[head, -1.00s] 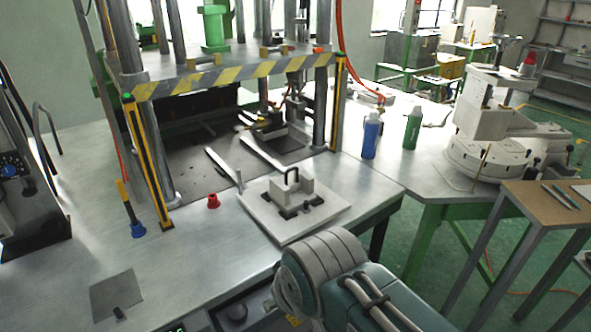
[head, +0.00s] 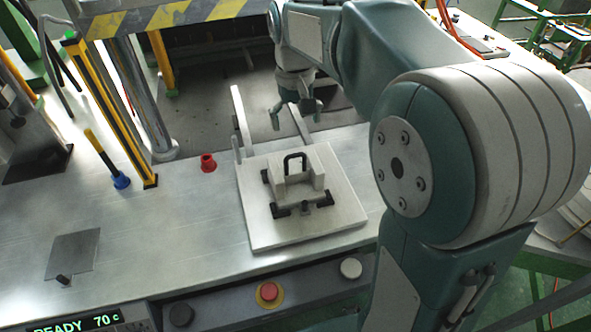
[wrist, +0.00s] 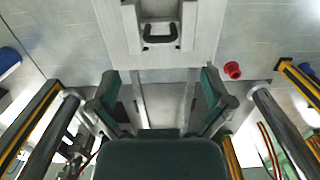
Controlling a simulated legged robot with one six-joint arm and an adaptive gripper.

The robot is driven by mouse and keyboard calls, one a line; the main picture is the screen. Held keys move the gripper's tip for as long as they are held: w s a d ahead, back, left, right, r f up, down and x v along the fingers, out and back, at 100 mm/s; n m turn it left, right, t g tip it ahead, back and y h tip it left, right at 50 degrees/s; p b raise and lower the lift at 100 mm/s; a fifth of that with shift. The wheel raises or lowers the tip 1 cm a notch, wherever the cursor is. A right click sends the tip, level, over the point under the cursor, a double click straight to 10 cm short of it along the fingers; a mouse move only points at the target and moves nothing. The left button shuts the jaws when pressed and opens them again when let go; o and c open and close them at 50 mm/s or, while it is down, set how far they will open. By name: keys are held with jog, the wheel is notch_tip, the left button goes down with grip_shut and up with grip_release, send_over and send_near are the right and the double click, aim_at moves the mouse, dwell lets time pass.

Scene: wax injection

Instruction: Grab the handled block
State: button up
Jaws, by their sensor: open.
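The handled block (head: 307,176) is a pale block with a black loop handle (head: 294,160) on top. It sits on a square white plate (head: 265,227) on the metal table, with black clamps around its base. My gripper (head: 297,117) is open and empty, behind and above the plate, at the far side of the block and apart from it. In the wrist view the handle (wrist: 160,36) shows at the top centre, beyond my open gripper (wrist: 160,84). The fingers are spread to either side, with nothing between them but the view of the rails.
Two pale rails (head: 239,115) run back from the plate into the press. The press frame with a striped beam (head: 170,18) stands behind. A red knob (head: 208,162) and a blue-based post (head: 121,181) stand left. The table's front left is mostly clear.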

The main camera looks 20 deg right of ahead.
aim_at(295, 157)
jog(key=shift+g, duration=0.3)
jog(key=f, duration=0.2)
jog(key=w+f, duration=0.1)
jog(key=f, duration=0.3)
jog(key=shift+w+d+f, duration=0.1)
jog(key=shift+w+f, duration=0.05)
jog(key=shift+w, duration=0.15)
jog(key=shift+d+f, duration=0.15)
jog(key=shift+f, duration=0.1)
jog(key=f, duration=0.4)
jog(key=shift+s+a+f, duration=0.1)
jog(key=shift+a+f, duration=0.35)
jog(key=shift+f, duration=0.1)
jog(key=shift+c, duration=0.9)
jog(key=shift+d, duration=0.2)
jog(key=c, duration=1)
